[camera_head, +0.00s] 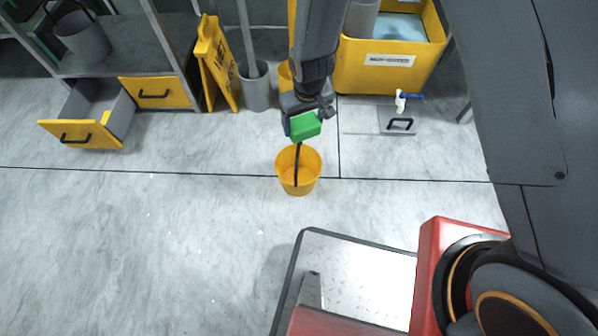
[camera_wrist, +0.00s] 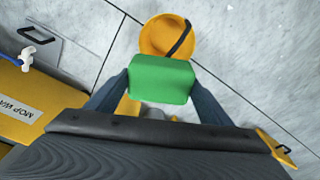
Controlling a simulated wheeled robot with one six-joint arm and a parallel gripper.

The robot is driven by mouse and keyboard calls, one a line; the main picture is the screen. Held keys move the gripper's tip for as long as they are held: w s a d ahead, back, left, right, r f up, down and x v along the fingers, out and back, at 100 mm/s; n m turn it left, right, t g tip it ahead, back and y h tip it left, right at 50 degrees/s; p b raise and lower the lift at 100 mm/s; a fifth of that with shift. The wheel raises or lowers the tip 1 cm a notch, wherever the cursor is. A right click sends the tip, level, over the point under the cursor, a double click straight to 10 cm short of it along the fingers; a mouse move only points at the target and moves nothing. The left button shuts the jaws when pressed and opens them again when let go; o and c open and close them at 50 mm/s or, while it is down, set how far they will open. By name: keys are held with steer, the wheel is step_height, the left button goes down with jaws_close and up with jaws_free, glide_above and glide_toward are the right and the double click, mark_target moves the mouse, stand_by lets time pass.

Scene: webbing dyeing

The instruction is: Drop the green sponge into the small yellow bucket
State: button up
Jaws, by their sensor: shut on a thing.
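The green sponge (camera_head: 305,125) is a small block held between the fingers of my gripper (camera_head: 304,122). In the wrist view the sponge (camera_wrist: 161,79) sits between the two dark fingers of my gripper (camera_wrist: 160,84). The small yellow bucket (camera_head: 311,178) stands upright on the floor with a dark handle across its opening. In the head view the sponge appears just above the bucket's far rim, and it is held in the air. In the wrist view the bucket (camera_wrist: 153,35) shows beyond the sponge, which hides part of its near side.
An open yellow-fronted drawer (camera_head: 80,134) juts out at the left. A yellow folding sign (camera_head: 216,62) and a grey bin (camera_head: 257,90) stand behind the gripper. A large yellow mop-water tub (camera_head: 388,72) is at the back right. The floor around the bucket is clear.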

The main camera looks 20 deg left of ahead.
step_height(320, 180, down, 5)
steer(key=b, duration=0.3)
steer(key=shift+b, duration=0.3)
steer(key=shift+r, duration=0.1)
steer(key=o, duration=1)
steer(key=r, duration=0.2)
steer(key=r+p, duration=0.1)
steer(key=r, duration=0.1)
steer(key=r+p, duration=0.1)
steer(key=r, duration=0.1)
steer(key=shift+s+d+r, duration=0.25)
steer(key=shift+s+r, duration=0.05)
steer(key=shift+r, duration=0.1)
steer(key=shift+s+r, duration=0.1)
steer(key=shift+r, duration=0.35)
